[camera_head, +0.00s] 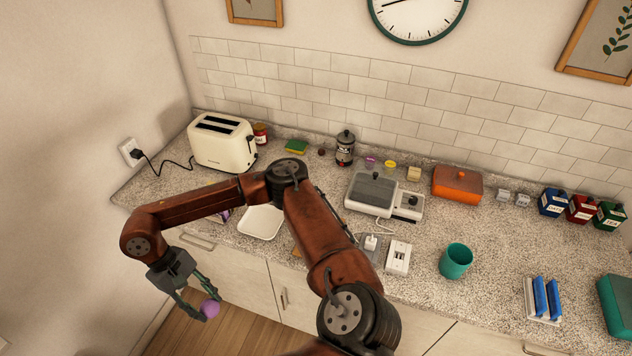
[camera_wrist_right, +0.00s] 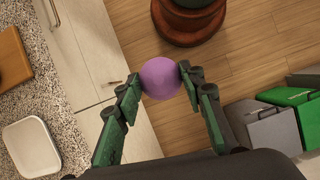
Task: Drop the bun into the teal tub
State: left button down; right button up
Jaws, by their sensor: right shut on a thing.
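The bun, a smooth purple ball (camera_head: 210,308), is between the fingertips of my right gripper (camera_head: 196,303). It also shows in the right wrist view (camera_wrist_right: 159,76), where the green fingers (camera_wrist_right: 160,80) are closed on its two sides. The gripper hangs over the wooden floor, off the front edge of the counter at the left. The teal tub (camera_head: 456,262) is a round, open-topped cup standing upright on the counter, well to the right of the gripper. Its inside is partly visible. My left gripper is not in view.
A white tray (camera_head: 260,223) lies near the counter's front edge. A cream toaster (camera_head: 222,143), a grey appliance (camera_head: 372,191), an orange lidded box (camera_head: 457,183) and white sockets (camera_head: 398,257) stand on the counter. A blue-slotted rack (camera_head: 541,300) and teal box (camera_head: 615,303) are right.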

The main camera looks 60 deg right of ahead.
aim_at(448, 271)
jog(key=u, duration=0.45)
jog(key=k, duration=1.1)
jog(key=z, duration=2.1)
